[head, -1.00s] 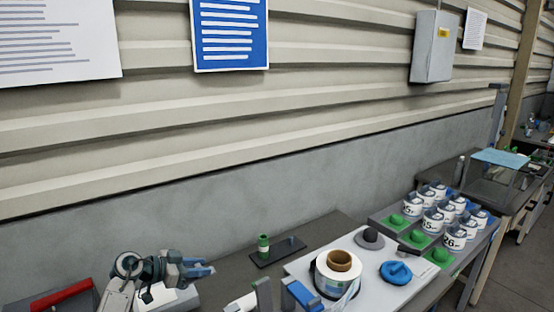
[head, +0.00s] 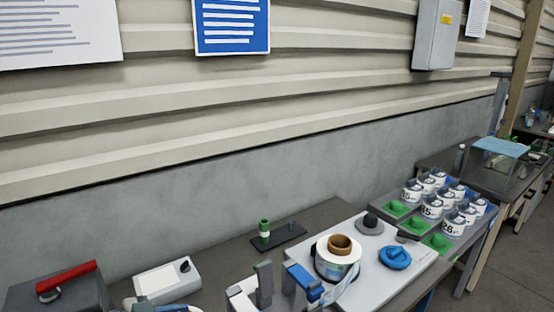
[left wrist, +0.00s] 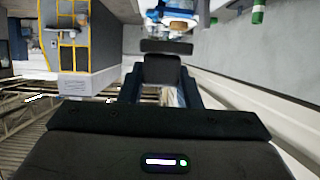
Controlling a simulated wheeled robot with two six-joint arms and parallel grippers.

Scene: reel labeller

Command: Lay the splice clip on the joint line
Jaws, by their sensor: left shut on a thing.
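In the left wrist view my left gripper (left wrist: 162,92) has its dark blue fingers closed on a dark grey piece with a crossbar at its far end, which I take as the splice clip (left wrist: 162,70). A white label reel (head: 337,262) with a brown core stands on a pale board. Left of it are a grey upright (head: 264,284) and a blue-topped piece (head: 303,281). I cannot make out the joint line.
A white box with a dark knob (head: 167,280) and a grey case with a red handle (head: 68,280) stand at the left. A green cylinder (head: 264,229) stands on a dark plate. Labelled containers (head: 431,205) stand at right.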

